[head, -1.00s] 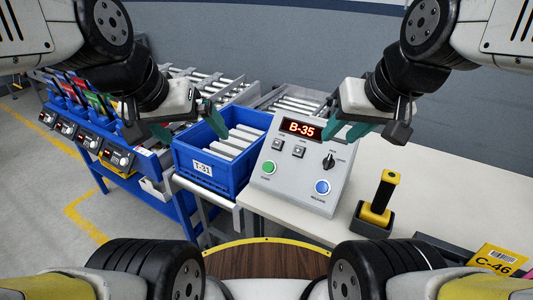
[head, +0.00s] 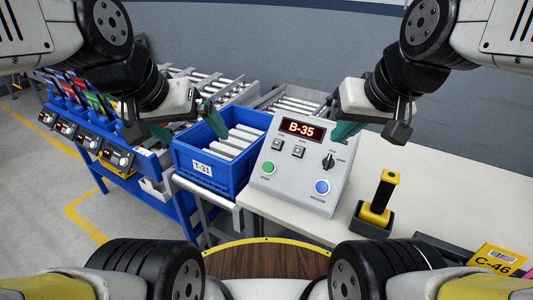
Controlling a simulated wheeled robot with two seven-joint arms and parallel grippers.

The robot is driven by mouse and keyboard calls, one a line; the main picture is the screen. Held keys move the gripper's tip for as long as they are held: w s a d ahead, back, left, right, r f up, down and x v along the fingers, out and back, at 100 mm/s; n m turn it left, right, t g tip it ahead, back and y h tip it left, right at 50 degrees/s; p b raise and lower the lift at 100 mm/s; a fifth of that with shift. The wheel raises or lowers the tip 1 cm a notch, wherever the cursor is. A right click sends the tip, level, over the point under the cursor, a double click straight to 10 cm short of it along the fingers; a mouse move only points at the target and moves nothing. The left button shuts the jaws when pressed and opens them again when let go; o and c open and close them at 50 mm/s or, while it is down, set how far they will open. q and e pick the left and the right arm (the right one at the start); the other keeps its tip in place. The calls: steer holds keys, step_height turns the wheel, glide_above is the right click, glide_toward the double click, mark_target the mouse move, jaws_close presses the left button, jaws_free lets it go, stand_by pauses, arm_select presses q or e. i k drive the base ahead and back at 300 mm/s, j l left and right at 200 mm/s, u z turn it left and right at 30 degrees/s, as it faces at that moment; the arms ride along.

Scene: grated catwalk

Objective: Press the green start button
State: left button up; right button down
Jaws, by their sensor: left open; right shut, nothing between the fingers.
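The green start button (head: 269,167) is a round button at the lower left of the grey sloped control box (head: 291,182). The box has a red display reading B-35 (head: 302,129), a blue button (head: 322,187), a black knob (head: 328,161) and two small square buttons. My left gripper (head: 190,133) is open, with teal fingers above the left side of the blue tote, apart from the green button. My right gripper (head: 342,133) is shut and empty, with its teal fingers near the upper right edge of the control box, away from the green button.
The blue tote (head: 199,169) labelled T-31 stands on rollers left of the box. A yellow C-46 card (head: 497,258) lies at lower right. A blue rack (head: 130,185) stands left.

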mark_target(268, 167)
steer(key=k+j+z, duration=0.15)
steer(key=k+j, duration=0.15)
steer(key=k+j+z, duration=0.1)
steer(key=k, duration=0.35)
steer(key=k+j+z, duration=0.15)
steer(key=k+j, duration=0.15)
steer(key=k, duration=0.1)
